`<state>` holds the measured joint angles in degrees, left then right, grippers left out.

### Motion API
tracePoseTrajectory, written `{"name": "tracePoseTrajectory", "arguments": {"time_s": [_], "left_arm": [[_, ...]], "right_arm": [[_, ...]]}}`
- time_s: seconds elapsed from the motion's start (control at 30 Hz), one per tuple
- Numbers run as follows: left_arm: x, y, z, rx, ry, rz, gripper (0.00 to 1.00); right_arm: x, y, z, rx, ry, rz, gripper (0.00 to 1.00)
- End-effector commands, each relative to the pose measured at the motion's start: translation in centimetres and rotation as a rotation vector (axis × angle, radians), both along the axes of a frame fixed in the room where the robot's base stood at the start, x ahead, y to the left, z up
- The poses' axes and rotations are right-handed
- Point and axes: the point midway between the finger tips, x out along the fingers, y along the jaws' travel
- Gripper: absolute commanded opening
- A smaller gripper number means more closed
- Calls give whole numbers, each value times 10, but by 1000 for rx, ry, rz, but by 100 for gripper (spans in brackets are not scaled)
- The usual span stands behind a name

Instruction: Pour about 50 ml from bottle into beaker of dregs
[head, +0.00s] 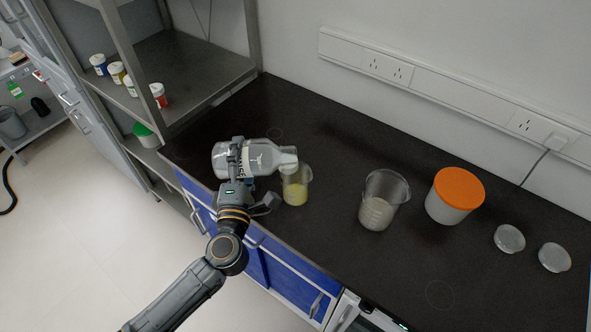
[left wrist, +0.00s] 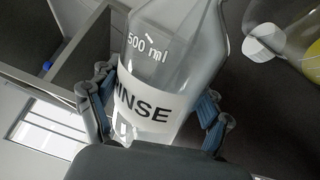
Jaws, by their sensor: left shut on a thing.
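My left gripper (head: 238,172) is shut on a clear bottle (head: 262,157) and holds it tilted almost flat, its neck pointing right. The bottle's mouth is above the rim of a small beaker (head: 296,193) holding yellow liquid. In the left wrist view the bottle (left wrist: 168,60) shows a label reading "INSE" and a "500 ml" mark, with the gripper's fingers (left wrist: 150,112) on both sides of it. Part of the beaker with yellow contents shows at the upper right there. No stream of liquid can be made out. My right gripper is not in view.
A larger beaker (head: 378,205) with pale contents and a white tub with an orange lid (head: 458,190) stand to the right. Two small glass dishes (head: 509,238) (head: 554,257) lie farther right. A shelf (head: 190,65) with small jars stands at the left. The front right counter is clear.

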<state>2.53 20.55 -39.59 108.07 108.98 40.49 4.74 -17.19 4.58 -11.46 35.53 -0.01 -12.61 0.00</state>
Motion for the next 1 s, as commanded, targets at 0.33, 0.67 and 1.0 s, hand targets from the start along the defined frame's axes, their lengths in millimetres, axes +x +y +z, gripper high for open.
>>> {"name": "tracePoseTrajectory", "arguments": {"time_s": [0.33,0.67,1.0], "left_arm": [[0,0,4,23,-6,0,15],[0,0,4,42,-7,0,15],[0,-1,4,57,-8,0,15]], "right_arm": [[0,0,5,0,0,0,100],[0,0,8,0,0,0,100],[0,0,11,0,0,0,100]]}}
